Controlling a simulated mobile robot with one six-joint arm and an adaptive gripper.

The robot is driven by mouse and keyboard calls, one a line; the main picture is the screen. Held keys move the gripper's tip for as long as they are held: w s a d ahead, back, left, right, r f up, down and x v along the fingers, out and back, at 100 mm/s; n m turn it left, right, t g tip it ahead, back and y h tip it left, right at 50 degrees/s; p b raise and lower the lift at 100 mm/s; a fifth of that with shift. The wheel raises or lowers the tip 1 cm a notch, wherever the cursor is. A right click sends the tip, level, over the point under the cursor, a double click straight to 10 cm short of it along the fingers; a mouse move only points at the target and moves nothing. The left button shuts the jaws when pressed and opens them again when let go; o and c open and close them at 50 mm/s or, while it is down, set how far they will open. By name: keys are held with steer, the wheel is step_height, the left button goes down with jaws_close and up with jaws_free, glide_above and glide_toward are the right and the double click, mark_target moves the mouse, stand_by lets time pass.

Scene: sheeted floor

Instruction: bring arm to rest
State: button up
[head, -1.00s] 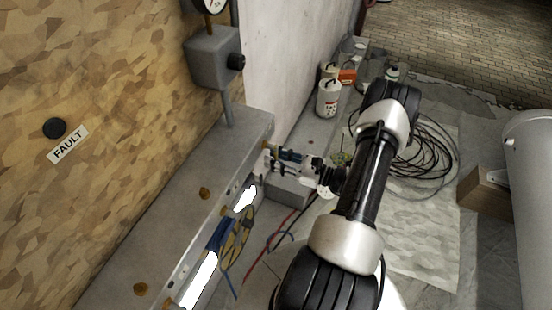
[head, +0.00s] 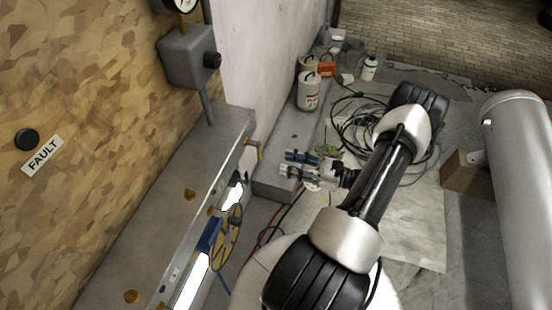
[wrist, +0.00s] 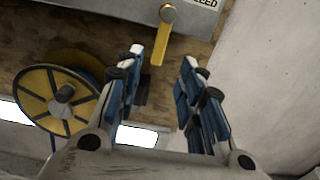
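My gripper (head: 288,163) shows in the head view to the right of the grey bench, with its blue-padded fingers pointing left. In the wrist view my gripper (wrist: 165,85) is open, with a clear gap and nothing between the fingers. A yellow lever (wrist: 160,40) on a round grey pivot lies beyond the fingertips in the wrist view, apart from them. The lever also shows in the head view (head: 259,150) at the far end of the bench's side.
A yellow and blue reel (head: 230,238) hangs by the bench (head: 165,200). Coiled black cable (head: 350,125) lies on the sheet. A wooden block (head: 465,172) is at right.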

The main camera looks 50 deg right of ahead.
steer(key=shift+v, duration=0.8)
steer(key=w+a+r+n+g+y, duration=0.1)
steer(key=w+a+r+n+g, duration=0.2)
steer(key=a+r+n+g, duration=0.55)
steer(key=w+a+r+n+g+y, duration=0.1)
steer(key=w+a+r+n+g, duration=0.1)
steer(key=a+r+n+g, duration=0.6)
steer(key=s+a+r+n+t+h, duration=0.4)
steer(key=s+a+r+n+h, duration=0.4)
steer(key=a+r+n, duration=0.3)
steer(key=s+a+n, duration=0.1)
steer(key=a+n, duration=0.1)
steer(key=n, duration=0.2)
steer(key=shift+a+r+t+h, duration=0.35)
steer(key=shift+h, duration=0.05)
